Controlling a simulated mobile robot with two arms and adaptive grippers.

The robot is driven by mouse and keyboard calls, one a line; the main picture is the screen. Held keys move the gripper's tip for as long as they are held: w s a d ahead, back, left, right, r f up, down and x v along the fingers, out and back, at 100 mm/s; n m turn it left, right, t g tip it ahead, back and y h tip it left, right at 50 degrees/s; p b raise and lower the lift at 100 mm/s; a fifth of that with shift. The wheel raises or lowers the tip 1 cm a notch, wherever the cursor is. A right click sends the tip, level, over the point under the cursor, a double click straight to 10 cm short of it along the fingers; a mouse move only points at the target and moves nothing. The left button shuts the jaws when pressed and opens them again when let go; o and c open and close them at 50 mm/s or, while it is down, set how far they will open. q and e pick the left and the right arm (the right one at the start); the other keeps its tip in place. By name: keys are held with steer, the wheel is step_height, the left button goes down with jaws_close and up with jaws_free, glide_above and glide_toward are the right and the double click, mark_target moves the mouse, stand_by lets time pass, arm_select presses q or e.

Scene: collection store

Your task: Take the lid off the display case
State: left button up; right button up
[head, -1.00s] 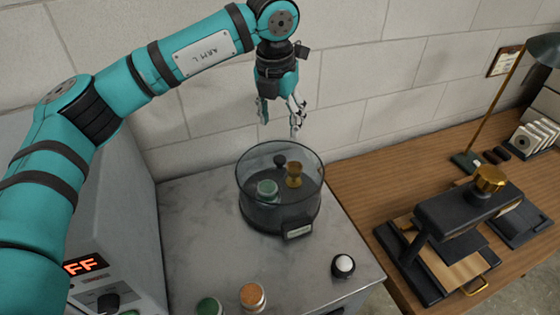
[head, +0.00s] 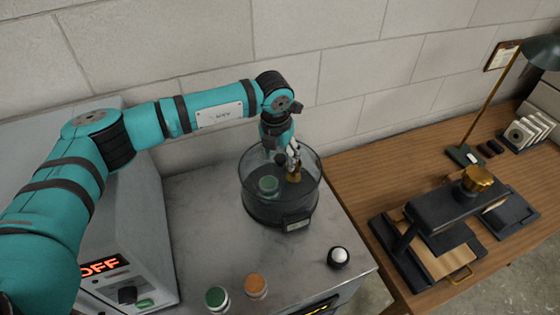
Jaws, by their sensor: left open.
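The display case (head: 270,209) is a round, clear smoky container with a dark base and a small label on its front. It stands upright on the grey marble top. Through it I see a green-topped jar (head: 268,186) and a small gold piece (head: 294,174), partly covered by my fingers. My left gripper (head: 288,161) points down at the top of the case, open, with its fingers around where the lid's dark knob was visible. The knob is mostly hidden there, and I cannot tell if the fingers touch it. My right gripper is not in view.
A green-topped jar (head: 217,298), an orange-topped jar (head: 255,286) and a white-topped black knob (head: 339,257) are near the marble's front. A grey box with an OFF display (head: 104,265) stands left. A black press (head: 440,215) and a lamp (head: 510,75) are on the wooden table.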

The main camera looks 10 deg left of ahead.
arm_select(q)
jaws_close()
stand_by(0.3)
steer(key=shift+r, duration=0.1)
